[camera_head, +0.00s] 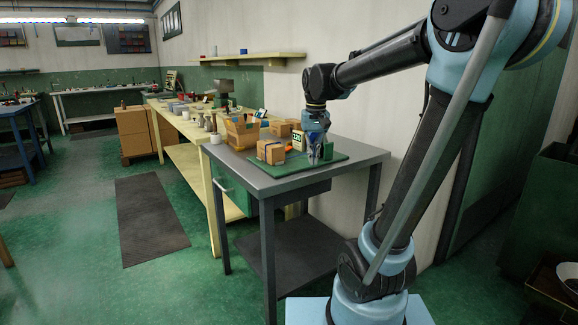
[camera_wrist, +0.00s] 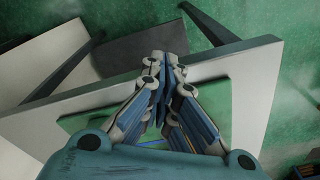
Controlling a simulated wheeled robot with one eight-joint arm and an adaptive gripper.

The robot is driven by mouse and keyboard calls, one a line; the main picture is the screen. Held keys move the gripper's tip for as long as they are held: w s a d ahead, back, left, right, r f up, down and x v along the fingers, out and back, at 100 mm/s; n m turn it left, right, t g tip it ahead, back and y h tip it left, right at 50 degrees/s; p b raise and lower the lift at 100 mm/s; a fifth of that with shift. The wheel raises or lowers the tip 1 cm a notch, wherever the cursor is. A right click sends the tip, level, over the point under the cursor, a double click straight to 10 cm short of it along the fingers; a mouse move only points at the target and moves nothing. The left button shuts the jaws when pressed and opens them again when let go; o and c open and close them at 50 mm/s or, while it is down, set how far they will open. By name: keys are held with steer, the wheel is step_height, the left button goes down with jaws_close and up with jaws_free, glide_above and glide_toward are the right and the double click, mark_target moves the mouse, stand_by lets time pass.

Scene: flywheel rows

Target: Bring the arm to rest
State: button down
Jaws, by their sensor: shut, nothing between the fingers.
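My arm reaches from the right in the head view, its gripper (camera_head: 319,153) pointing down over the green mat (camera_head: 338,159) on the grey table (camera_head: 263,183). In the wrist view, my gripper (camera_wrist: 164,62) shows with its fingers together and nothing between them. The green mat (camera_wrist: 215,100) lies below the fingers there, and the table edge (camera_wrist: 240,58) crosses behind the fingertips. I cannot tell the exact height of the fingertips above the mat.
A cardboard box (camera_head: 271,152) stands just left of my gripper. A wall shelf (camera_head: 250,58) hangs behind. The table's front right corner is clear.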

steer(key=s+d+f, duration=0.5)
steer(key=s+f, duration=0.4)
steer(key=s, duration=0.1)
steer(key=s+d+f+t, duration=0.1)
steer(key=s+d+f, duration=0.5)
steer(key=s+f, duration=0.3)
steer(key=shift+s, duration=0.8)
